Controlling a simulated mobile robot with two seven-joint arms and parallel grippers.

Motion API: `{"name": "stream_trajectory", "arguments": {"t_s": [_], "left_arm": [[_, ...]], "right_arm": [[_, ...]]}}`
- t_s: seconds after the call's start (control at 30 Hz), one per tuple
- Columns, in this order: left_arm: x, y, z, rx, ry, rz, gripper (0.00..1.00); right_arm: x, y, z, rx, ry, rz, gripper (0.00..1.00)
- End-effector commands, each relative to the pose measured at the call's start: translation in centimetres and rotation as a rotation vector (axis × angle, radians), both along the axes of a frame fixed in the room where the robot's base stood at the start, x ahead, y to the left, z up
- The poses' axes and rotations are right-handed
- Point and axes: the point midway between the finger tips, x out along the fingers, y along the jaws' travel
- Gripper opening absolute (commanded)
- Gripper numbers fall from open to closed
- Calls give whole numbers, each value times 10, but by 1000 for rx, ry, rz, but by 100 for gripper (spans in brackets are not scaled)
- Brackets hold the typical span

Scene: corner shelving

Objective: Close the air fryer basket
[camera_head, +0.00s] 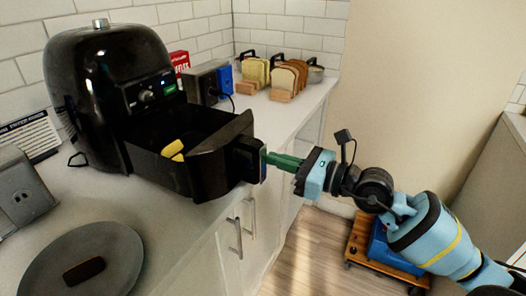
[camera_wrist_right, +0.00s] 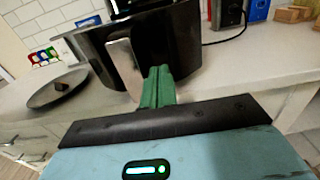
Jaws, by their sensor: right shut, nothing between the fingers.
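The black air fryer (camera_head: 105,75) stands on the counter at the left of the head view. Its basket (camera_head: 195,160) is pulled out toward the right, with yellow food (camera_head: 173,150) inside. The basket's handle (camera_head: 247,160) sticks out over the counter's front edge. My right gripper (camera_head: 266,158) is shut and empty, its green fingertips at the outer face of the handle; they look to be touching it. In the wrist view the shut green fingers (camera_wrist_right: 158,85) are in front of the basket (camera_wrist_right: 180,45) and its handle plate (camera_wrist_right: 124,68). My left gripper is not in view.
A grey plate with a dark lid or knob (camera_head: 85,268) lies on the counter at front left, near a grey device (camera_head: 20,190). A toaster (camera_head: 208,80), a blue box and bread racks (camera_head: 288,78) stand farther back. A blue crate on a wooden dolly (camera_head: 385,250) is on the floor.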

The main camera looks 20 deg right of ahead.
Motion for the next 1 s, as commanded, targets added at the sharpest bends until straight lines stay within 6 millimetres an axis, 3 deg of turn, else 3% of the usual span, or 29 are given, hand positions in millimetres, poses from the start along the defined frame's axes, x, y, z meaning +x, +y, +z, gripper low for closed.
{"name": "stream_trajectory", "arguments": {"t_s": [0.3,0.83,1.0], "left_arm": [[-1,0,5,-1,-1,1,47],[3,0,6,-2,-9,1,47],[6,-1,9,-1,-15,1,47]], "right_arm": [[29,22,1,1,-1,0,0],[33,26,0,1,-1,-1,0],[43,34,2,3,-1,0,0]]}}
